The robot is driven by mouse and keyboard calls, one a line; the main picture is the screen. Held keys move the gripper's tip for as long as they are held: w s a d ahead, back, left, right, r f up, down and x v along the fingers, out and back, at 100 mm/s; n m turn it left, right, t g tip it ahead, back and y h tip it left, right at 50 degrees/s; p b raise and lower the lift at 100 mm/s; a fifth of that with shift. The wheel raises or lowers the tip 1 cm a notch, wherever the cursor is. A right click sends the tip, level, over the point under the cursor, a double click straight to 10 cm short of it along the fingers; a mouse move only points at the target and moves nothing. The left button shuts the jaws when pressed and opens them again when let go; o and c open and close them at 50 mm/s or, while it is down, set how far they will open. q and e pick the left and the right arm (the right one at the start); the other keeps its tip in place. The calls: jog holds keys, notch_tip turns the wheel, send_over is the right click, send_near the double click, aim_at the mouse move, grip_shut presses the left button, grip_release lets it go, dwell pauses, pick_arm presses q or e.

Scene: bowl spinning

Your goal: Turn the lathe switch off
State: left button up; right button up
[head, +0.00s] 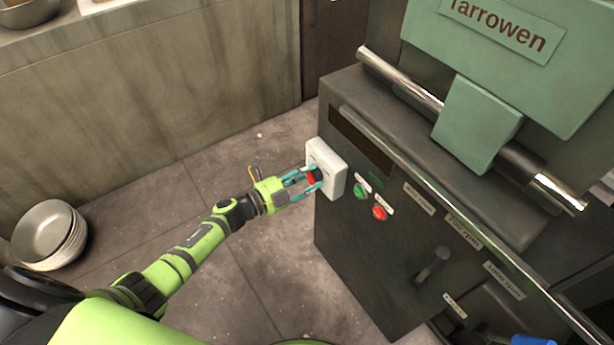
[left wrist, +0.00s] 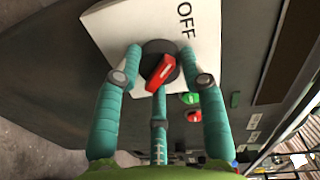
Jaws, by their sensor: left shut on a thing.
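The lathe switch is a white box (head: 328,163) on the corner of the dark lathe cabinet (head: 355,245), with a round black dial and a red handle. In the left wrist view the red handle (left wrist: 161,72) slants up toward the right, and the word OFF stands on the white plate (left wrist: 115,30) above and right of the dial. My left gripper (head: 308,180) reaches in from the left with its teal fingers closed around the dial. In the left wrist view the fingers (left wrist: 166,78) sit around the dial and handle. My right gripper is not visible.
A green button (head: 360,191) and a red button (head: 380,212) sit on the cabinet just right of the switch. A lever (head: 433,265) stands out lower right. Stacked bowls (head: 48,234) are on the floor at left. The floor between is clear.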

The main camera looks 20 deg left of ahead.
pick_arm(q)
jog(key=shift+w+a+r, duration=0.25)
jog(key=shift+w+a, duration=0.05)
jog(key=shift+a, duration=0.05)
jog(key=o, duration=1.2)
jog(key=shift+c, duration=0.2)
jog(key=shift+f, duration=0.2)
jog(key=shift+d, duration=0.1)
jog(key=v, duration=1.2)
jog(key=shift+n, duration=0.3)
